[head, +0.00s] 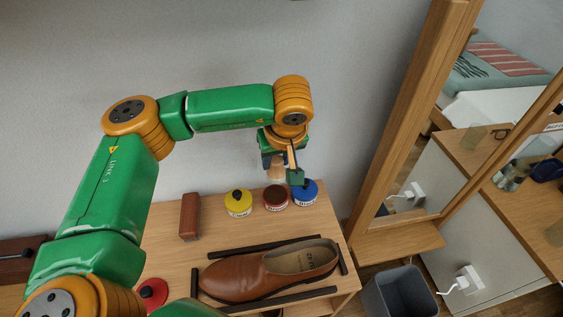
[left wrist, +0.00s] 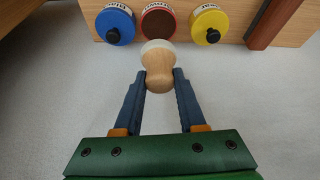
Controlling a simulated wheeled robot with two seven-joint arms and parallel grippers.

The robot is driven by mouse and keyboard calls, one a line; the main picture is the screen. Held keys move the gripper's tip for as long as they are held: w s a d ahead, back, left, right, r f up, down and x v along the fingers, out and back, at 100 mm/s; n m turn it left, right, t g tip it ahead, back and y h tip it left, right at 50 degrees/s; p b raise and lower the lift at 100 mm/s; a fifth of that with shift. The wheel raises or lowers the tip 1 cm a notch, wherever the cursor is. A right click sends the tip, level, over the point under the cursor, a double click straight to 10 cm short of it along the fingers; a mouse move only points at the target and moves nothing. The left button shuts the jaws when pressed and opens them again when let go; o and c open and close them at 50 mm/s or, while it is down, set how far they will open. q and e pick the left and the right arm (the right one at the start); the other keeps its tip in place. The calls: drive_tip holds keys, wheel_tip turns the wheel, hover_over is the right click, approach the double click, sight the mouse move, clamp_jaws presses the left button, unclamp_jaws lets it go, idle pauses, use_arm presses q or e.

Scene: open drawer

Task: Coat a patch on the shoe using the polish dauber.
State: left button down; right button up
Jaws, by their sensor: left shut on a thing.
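The polish dauber (head: 276,170) has a pale wooden handle and a whitish round head. My left gripper (left wrist: 160,82) is shut on its handle, with the head pointing away from the palm in the left wrist view. In the head view the gripper is above the back of the bench, near the tins. The brown leather shoe (head: 228,279) lies between dark bars, toe to the left. The open polish tin (head: 275,198) shows a dark brown top and stands between the yellow tin (head: 238,206) and the blue tin (head: 307,190). My right gripper is not in view.
A red lid with a black knob (head: 152,293) lies at the lower left. A brown block (head: 190,217) stands left of the tins. Dark bars (head: 276,245) frame the shoe. A grey bin (head: 400,292) and a wood-framed mirror (head: 400,130) are at the right.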

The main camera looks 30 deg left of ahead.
sight(275, 177)
use_arm(q)
drive_tip(key=shift+a+x, duration=0.2)
drive_tip(key=shift+x, duration=0.7)
wheel_tip(275, 177, down, 5)
drive_tip(key=b, duration=0.4)
drive_tip(key=shift+r, duration=0.1)
drive_tip(key=shift+f+b, duration=0.45)
drive_tip(key=shift+r, duration=0.15)
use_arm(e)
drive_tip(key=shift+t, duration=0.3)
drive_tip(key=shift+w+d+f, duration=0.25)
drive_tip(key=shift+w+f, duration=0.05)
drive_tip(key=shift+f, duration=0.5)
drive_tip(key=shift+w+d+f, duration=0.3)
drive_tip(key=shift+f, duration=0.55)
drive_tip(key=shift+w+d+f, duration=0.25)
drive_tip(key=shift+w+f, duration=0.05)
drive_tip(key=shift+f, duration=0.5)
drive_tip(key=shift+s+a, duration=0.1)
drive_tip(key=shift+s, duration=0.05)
use_arm(q)
drive_tip(key=shift+f, duration=0.25)
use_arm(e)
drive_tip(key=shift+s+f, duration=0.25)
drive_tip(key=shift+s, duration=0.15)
